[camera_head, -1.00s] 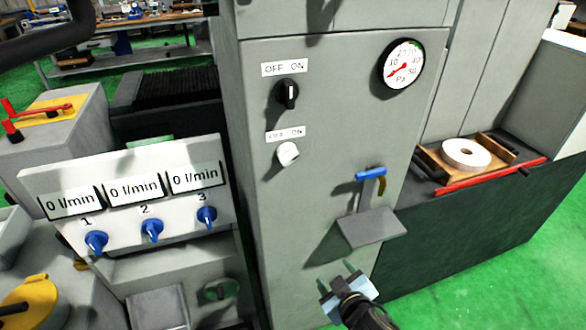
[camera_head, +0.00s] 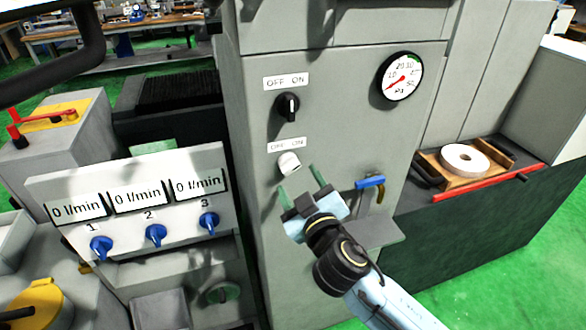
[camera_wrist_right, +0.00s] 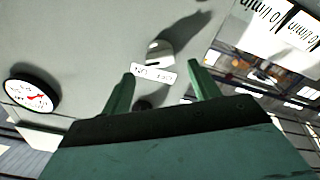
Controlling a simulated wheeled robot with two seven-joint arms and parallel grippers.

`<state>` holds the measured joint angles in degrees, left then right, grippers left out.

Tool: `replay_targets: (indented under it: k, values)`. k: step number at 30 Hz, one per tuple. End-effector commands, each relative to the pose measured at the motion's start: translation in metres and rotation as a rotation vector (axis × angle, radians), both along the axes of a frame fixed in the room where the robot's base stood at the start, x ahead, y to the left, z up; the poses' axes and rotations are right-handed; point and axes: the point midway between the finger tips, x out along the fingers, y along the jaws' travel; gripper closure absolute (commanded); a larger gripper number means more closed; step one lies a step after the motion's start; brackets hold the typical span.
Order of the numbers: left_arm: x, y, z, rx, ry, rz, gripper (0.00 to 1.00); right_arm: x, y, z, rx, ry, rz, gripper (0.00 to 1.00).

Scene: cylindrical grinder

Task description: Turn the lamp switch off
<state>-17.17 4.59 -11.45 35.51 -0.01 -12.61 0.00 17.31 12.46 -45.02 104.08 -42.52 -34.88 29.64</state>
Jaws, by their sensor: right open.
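Two knobs sit on the grey cabinet front, each under an OFF ON label; I cannot tell which is the lamp's. The black knob (camera_head: 288,107) is above, its white mark roughly upright. The white knob (camera_head: 289,164) is below; its position is unclear. In the right wrist view, which is upside down, the white knob (camera_wrist_right: 160,52) and its label (camera_wrist_right: 153,72) show beyond the fingertips. My right gripper (camera_head: 300,182) is open and empty, its green fingers pointing up at the panel just below and right of the white knob, seemingly apart from it. My left gripper is out of view.
A pressure gauge (camera_head: 399,76) is at the panel's upper right. A blue-handled tap (camera_head: 370,182) and small grey shelf (camera_head: 385,232) are close to my right arm. Blue valves (camera_head: 155,235) sit on a flow panel at left. The panel between knobs and gauge is clear.

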Motion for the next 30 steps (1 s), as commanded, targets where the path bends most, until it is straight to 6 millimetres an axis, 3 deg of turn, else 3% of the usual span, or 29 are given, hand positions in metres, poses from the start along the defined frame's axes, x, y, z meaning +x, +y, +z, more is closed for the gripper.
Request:
replay_targets:
  k: [3, 9, 22, 30]
  values:
    - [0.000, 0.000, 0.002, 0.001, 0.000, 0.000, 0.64, 0.019, 0.007, 0.001, -0.001, -0.002, 0.000, 0.39]
    - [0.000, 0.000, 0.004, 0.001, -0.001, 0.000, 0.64, 0.039, 0.013, 0.000, -0.001, 0.000, 0.000, 0.39]
    - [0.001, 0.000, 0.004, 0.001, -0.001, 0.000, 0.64, 0.045, 0.015, -0.001, 0.000, 0.001, 0.000, 0.39]
    - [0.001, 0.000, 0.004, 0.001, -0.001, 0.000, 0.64, 0.045, 0.015, -0.001, 0.000, 0.001, 0.000, 0.74]
